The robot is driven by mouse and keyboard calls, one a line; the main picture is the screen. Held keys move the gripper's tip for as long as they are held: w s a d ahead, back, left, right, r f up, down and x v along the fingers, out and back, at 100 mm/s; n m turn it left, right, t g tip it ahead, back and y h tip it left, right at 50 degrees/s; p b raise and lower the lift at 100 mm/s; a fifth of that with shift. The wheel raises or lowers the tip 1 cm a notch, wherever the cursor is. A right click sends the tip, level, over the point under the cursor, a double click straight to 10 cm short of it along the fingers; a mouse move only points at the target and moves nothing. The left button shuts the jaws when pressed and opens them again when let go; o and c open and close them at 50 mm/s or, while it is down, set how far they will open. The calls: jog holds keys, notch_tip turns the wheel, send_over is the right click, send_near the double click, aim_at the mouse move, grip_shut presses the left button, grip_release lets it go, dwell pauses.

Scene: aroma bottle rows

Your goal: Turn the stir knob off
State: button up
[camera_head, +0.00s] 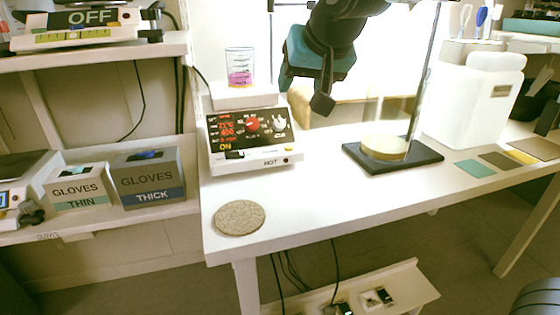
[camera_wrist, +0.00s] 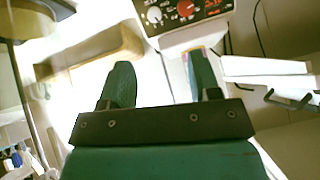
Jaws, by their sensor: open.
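The hotplate stirrer (camera_head: 250,140) stands at the back left of the white table, with a black control panel, a red lit display and "HOT" on its front. Its panel carries a red knob (camera_head: 253,124) and a white knob (camera_head: 279,122); their labels are too small to read. In the wrist view the white knob (camera_wrist: 154,15) and red knob (camera_wrist: 186,9) show at the top. My gripper (camera_head: 304,90) is open and empty, above and to the right of the panel, apart from both knobs. Its two fingers (camera_wrist: 163,85) also show in the wrist view.
A beaker of pink liquid (camera_head: 240,67) stands on the stirrer's plate. A cork mat (camera_head: 240,217) lies in front of it. A stand with a black base (camera_head: 393,158) and a white jug (camera_head: 474,105) are to the right. The table's front middle is clear.

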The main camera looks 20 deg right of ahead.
jog(key=w+f+m+t+b, duration=0.1)
jog(key=w+f+b, duration=0.1)
jog(key=w, duration=0.1)
jog(key=b, duration=0.4)
send_near(280, 124)
jog(key=shift+h, duration=0.4)
jog(key=x, duration=0.9)
jog(key=shift+w+a+f, duration=0.1)
jog(key=shift+w+a, duration=0.1)
jog(key=shift+a, duration=0.05)
jog(key=shift+c, duration=0.2)
jog(key=c, duration=0.9)
